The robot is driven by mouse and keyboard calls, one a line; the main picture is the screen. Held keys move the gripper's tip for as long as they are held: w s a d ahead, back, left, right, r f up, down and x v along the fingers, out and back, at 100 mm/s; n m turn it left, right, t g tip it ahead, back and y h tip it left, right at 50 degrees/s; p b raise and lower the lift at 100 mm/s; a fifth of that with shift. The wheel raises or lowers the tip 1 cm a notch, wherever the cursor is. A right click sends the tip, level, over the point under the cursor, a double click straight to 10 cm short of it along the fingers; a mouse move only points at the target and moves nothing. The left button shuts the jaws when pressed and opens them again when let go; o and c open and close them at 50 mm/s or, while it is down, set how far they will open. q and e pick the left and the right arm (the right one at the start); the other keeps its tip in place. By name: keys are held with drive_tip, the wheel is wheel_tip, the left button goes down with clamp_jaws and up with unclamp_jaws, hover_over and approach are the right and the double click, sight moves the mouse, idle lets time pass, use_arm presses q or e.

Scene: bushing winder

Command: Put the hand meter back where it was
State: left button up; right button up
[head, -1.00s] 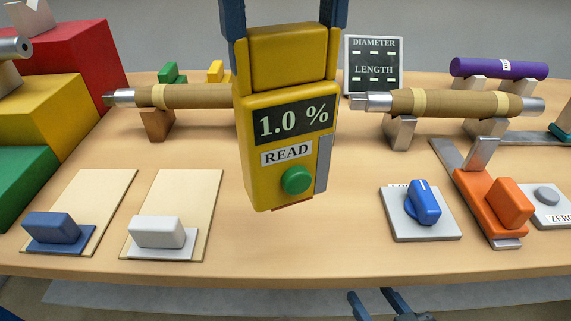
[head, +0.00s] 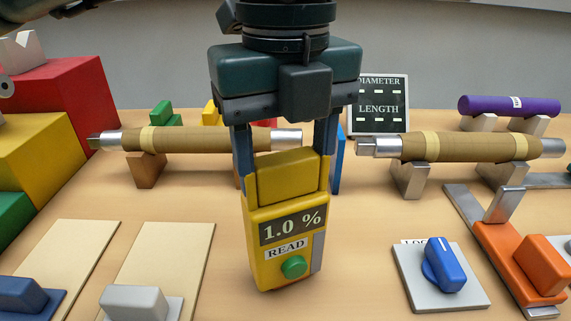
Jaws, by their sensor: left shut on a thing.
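The hand meter (head: 262,212) is a yellow upright box. Its dark display reads 1.0 %, with a READ label and a green button below. My left gripper (head: 286,168) comes down from above and is shut on the meter's upper block, one finger on each side. The meter is upright with a slight tilt, in front of the wooden bars. I cannot tell whether its bottom touches the table (head: 350,240). My right gripper is out of view.
Wound bars (head: 200,139) (head: 460,147) rest on stands behind the meter. A dark DIAMETER/LENGTH board (head: 379,104) stands at the back. A blue-knob switch (head: 443,265) and an orange device (head: 535,262) are at right. Pale boards (head: 160,250) lie at left. Table around the meter is clear.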

use_arm(q)
drive_tip(key=shift+f, duration=0.35)
drive_tip(key=shift+f, duration=0.15)
drive_tip(key=o, duration=1.6)
